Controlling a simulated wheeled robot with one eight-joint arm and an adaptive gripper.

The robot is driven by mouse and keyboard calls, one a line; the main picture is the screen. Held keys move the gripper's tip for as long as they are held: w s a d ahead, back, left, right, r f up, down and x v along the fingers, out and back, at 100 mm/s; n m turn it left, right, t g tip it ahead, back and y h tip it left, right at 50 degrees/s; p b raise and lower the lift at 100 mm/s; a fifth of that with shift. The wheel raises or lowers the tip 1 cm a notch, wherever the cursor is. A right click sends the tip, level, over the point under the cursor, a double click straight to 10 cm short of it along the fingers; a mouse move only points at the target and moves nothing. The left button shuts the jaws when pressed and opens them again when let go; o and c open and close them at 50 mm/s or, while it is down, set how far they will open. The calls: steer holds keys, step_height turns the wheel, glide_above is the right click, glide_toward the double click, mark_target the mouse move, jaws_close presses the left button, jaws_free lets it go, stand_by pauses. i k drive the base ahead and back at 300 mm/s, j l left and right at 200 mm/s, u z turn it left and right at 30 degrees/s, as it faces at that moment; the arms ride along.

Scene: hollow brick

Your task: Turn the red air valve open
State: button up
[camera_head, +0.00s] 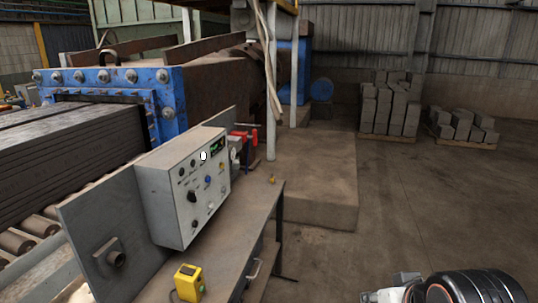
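A small red part (248,146), which looks like the red valve, sits behind the right end of the grey control box. Thin bars stick out at its top, and it is too small to tell how its handle is turned. My arm shows at the bottom right corner as a dark rounded link with a grey metal end (388,293) beside it. The fingers cannot be made out there. The arm is well apart from the red part, low and to its right.
The grey control box (184,188) stands on a metal table (237,228). A yellow box (188,283) and a small brass piece (272,180) lie on it. A pale post (271,100) rises behind.

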mark_target(254, 138)
steer(key=i+u, duration=0.1)
steer(key=i, duration=0.95)
steer(key=i+l, duration=0.2)
steer(key=i, duration=0.8)
steer(key=j+u, duration=0.05)
